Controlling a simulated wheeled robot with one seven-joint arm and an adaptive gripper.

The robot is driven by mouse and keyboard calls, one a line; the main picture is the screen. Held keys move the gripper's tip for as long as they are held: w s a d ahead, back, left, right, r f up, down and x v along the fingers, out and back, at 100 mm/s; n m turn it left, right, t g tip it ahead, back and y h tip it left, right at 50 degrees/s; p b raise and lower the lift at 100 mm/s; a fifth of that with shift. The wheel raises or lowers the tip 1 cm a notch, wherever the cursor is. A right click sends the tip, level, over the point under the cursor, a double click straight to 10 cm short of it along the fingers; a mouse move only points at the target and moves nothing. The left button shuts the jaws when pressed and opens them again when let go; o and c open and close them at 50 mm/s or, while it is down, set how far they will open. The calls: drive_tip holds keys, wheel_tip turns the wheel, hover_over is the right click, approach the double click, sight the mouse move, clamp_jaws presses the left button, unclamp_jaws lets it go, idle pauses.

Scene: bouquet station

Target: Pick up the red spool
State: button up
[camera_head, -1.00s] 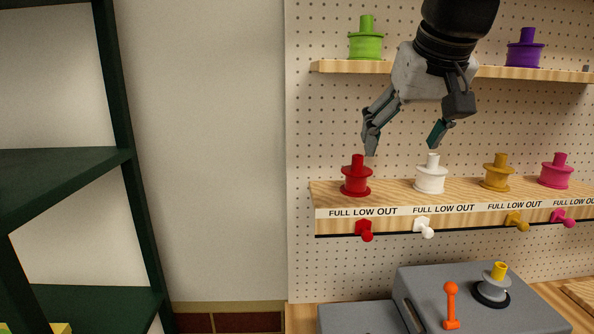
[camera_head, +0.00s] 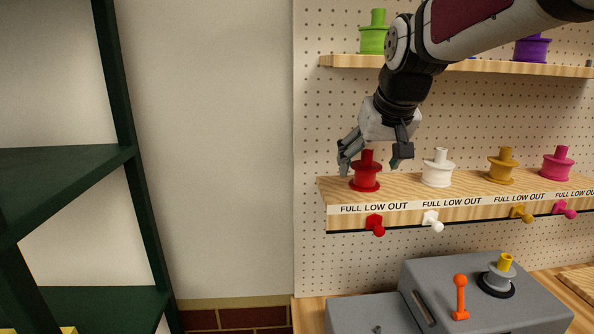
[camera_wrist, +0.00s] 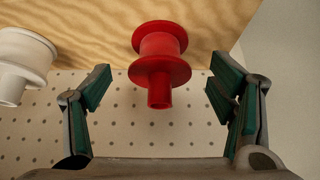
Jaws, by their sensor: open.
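The red spool (camera_head: 366,176) stands upright on the left end of the lower wooden shelf (camera_head: 470,192). My gripper (camera_head: 374,166) is open just above and around the spool's upper part in the head view, its left finger partly beside the spool. In the wrist view the red spool (camera_wrist: 159,58) lies between the two open fingers (camera_wrist: 158,92), a little beyond their tips, with its narrow post pointing towards me. I cannot tell whether a finger touches it; nothing is held.
A white spool (camera_head: 438,170) stands to the right, then a yellow (camera_head: 501,167) and a pink one (camera_head: 556,164). Coloured pegs, including a red one (camera_head: 375,224), stick out from the shelf front. An upper shelf (camera_head: 345,61) holds a green spool (camera_head: 374,33). A grey machine (camera_head: 420,285) sits below.

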drive_tip(key=shift+x, duration=1.2)
drive_tip(key=c, duration=1.3)
drive_tip(key=shift+o, duration=0.2)
drive_tip(key=shift+r, duration=0.2)
